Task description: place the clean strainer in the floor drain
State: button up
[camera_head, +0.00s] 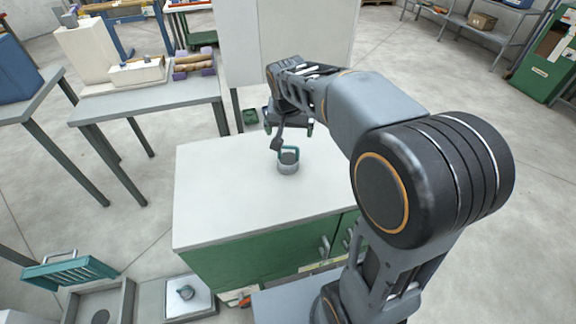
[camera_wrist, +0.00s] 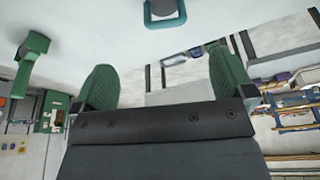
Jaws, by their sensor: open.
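A small grey round strainer with a teal loop handle (camera_head: 288,167) stands on the white worktop. Its teal handle (camera_wrist: 165,21) shows at the top edge of the wrist view. My gripper (camera_head: 293,132) is just behind and above it, open and empty; its green fingers (camera_wrist: 164,80) are wide apart and the handle is not between them.
A teal slotted grate (camera_head: 70,272) is beside the drain. A grey table (camera_head: 150,98) with boxes and rolls stands at left. Open floor (camera_head: 125,225) lies left of the cabinet.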

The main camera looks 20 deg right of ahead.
aim_at(288, 146)
jog(key=shift+m, duration=0.3)
jog(key=x, duration=0.4)
jog(key=w+x, duration=0.1)
jog(key=x, duration=0.4)
jog(key=shift+w+a, duration=0.15)
jog(key=shift+w, duration=0.1)
jog(key=shift+p+x, duration=0.3)
jog(key=shift+x, duration=2.7)
jog(key=c, duration=1)
jog(key=shift+r, duration=0.15)
